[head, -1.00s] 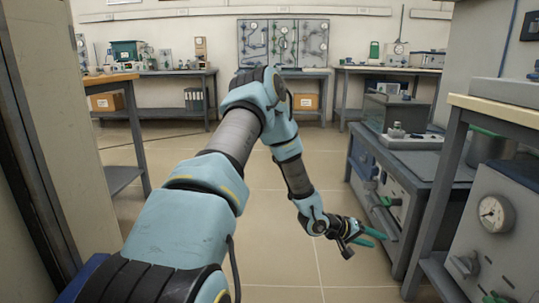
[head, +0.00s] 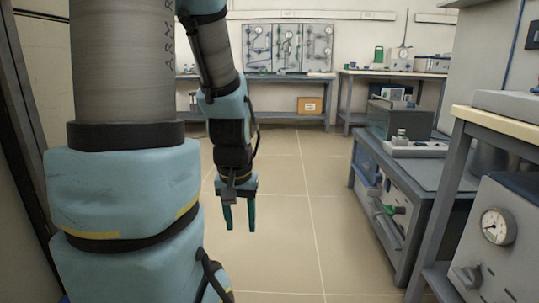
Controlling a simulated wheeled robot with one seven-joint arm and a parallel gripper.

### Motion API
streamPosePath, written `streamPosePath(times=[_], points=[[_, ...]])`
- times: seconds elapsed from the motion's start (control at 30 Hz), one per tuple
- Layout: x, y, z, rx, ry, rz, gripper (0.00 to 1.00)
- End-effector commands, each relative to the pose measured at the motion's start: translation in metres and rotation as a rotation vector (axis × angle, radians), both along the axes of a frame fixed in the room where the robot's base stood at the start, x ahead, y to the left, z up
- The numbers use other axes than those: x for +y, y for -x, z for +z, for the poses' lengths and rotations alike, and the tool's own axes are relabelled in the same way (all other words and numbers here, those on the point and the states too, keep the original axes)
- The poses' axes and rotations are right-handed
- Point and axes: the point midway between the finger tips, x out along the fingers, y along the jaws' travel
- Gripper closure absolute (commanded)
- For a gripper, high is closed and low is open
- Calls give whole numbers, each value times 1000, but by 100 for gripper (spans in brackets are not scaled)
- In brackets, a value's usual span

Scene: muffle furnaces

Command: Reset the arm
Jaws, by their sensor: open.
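My gripper (head: 240,222) hangs near the middle of the head view. Its two green fingers point down and stand apart with nothing between them. It is open and empty above the tiled floor (head: 290,240). My arm rises large on the left side of the view, and its forearm comes down from the top edge to the gripper. The arm hides much of the left part of the room.
A grey bench with equipment (head: 400,205) stands at the right, beside a nearer unit with a round gauge (head: 494,227). Tables (head: 330,76) line the back wall under a panel with gauges (head: 288,48). A cardboard box (head: 310,105) sits on a lower shelf. The middle floor is clear.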

Motion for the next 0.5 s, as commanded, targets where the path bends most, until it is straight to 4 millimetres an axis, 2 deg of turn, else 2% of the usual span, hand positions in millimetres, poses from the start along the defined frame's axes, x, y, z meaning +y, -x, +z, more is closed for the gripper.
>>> streamPosePath(times=[0.03, 0.1, 0.37, 0.5], points=[[4, 13, 7, 16, 8, 11, 51], [3, 10, 27, 17, 6, 5, 51], [2, 9, 78, 16, 5, 5, 51], [2, 9, 119, 15, 5, 5, 51]])
